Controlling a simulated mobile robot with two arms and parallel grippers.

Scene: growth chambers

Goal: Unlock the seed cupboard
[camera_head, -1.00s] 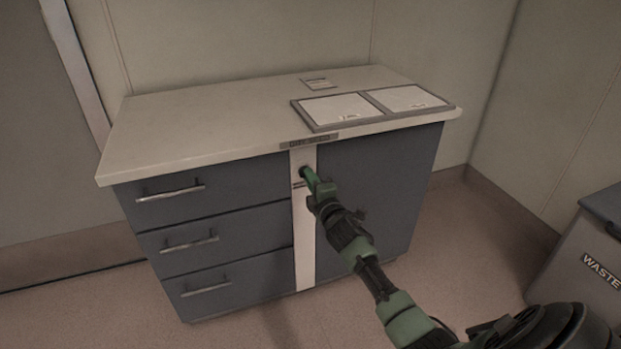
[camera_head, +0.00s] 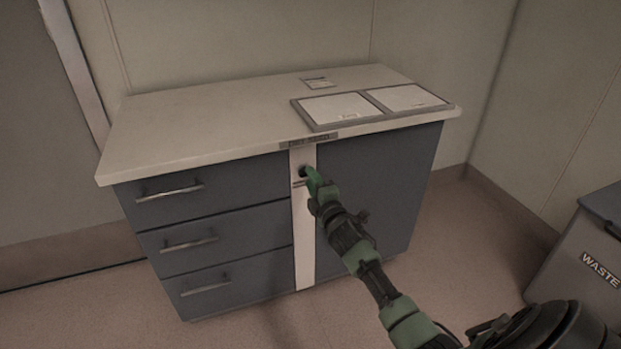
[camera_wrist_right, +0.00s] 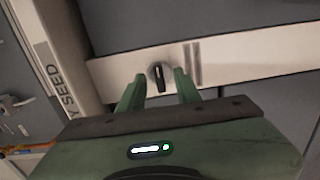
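The seed cupboard (camera_head: 375,200) is the blue-grey right part of a cabinet, its door shut. A pale vertical strip (camera_head: 304,245) runs along its left side and carries a small dark round knob (camera_head: 303,170) near the top. In the right wrist view the knob (camera_wrist_right: 158,77) shows a raised bar, upright in that picture. My right gripper (camera_head: 310,177) is at the knob. In the wrist view its green fingers (camera_wrist_right: 159,80) are apart, one on each side of the knob, with small gaps visible. My left gripper is not in view.
Several drawers with bar handles (camera_head: 190,243) fill the cabinet's left side. Two framed white panels (camera_head: 370,118) and a small card (camera_head: 318,83) lie on the worktop (camera_head: 200,125). A waste bin (camera_head: 590,265) stands at the right. Floor in front is clear.

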